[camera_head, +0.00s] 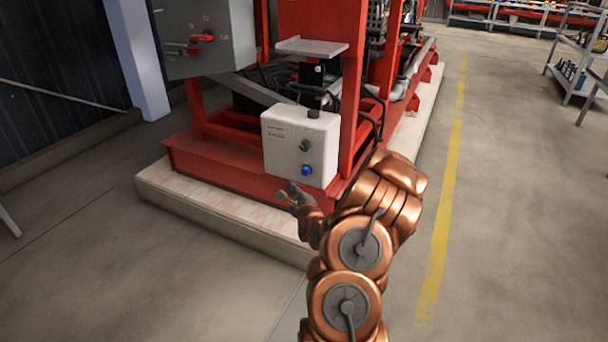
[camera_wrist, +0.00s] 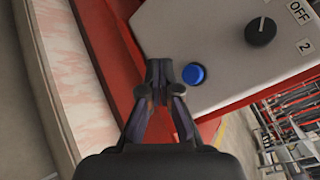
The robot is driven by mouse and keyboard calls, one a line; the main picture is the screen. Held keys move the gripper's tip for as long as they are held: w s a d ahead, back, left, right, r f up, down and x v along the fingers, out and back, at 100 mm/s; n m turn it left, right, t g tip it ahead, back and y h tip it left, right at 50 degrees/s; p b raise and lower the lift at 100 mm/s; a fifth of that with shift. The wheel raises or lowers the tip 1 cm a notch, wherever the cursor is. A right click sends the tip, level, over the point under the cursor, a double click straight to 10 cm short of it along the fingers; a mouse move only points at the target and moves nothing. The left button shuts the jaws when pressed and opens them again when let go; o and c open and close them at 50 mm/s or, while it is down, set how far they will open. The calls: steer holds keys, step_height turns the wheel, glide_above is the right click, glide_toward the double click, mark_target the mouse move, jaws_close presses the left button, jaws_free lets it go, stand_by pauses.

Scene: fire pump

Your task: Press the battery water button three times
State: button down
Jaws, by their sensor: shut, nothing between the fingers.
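A white control box (camera_head: 280,138) is mounted on the red pump frame. On its front is a round blue button (camera_head: 306,170), low on the face, with a dark rotary knob (camera_head: 305,146) above it. In the wrist view the blue button (camera_wrist: 193,74) sits just right of my fingertips, and the black knob (camera_wrist: 260,31) is further up and right. My gripper (camera_head: 288,190) is shut and empty, in front of the box's lower edge. In the wrist view its fingertips (camera_wrist: 158,72) are close beside the button; I cannot tell whether they touch it.
The red frame (camera_head: 215,160) stands on a pale concrete plinth (camera_head: 200,210). A grey cabinet (camera_head: 212,45) with a red handle is at upper left. A yellow floor line (camera_head: 447,190) runs along the right, with open floor around it. A metal shelf (camera_head: 580,55) stands at far right.

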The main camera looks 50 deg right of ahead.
mark_target(302, 172)
steer(key=shift+w+d+b, duration=0.1)
steer(key=shift+w+d, duration=0.2)
steer(key=shift+d, duration=0.65)
steer(key=shift+w+d+b, duration=0.15)
steer(key=shift+w+d, duration=0.15)
steer(key=shift+d, duration=0.6)
steer(key=shift+w+d+b, duration=0.1)
steer(key=shift+w+d, duration=0.2)
steer(key=shift+d, duration=0.65)
steer(key=shift+d, duration=0.1)
steer(key=shift+w+d, duration=0.1)
steer(key=shift+d, duration=0.25)
steer(key=shift+w+d, duration=0.25)
steer(key=shift+d, duration=0.5)
stand_by(0.5)
steer(key=shift+a, duration=0.15)
steer(key=shift+s+a, duration=0.2)
steer(key=shift+a, duration=0.35)
steer(key=shift+s+a, duration=0.15)
steer(key=shift+a, duration=0.35)
steer(key=shift+a, duration=0.1)
steer(key=shift+s+a+p, duration=0.2)
steer(key=shift+s+a, duration=0.05)
steer(key=shift+a, duration=0.5)
steer(key=shift+s+a+p, duration=0.15)
steer(key=shift+s+a, duration=0.1)
steer(key=shift+a, duration=0.55)
steer(key=shift+s+a+p, duration=0.2)
steer(key=shift+s+a, duration=0.05)
steer(key=shift+a, duration=0.5)
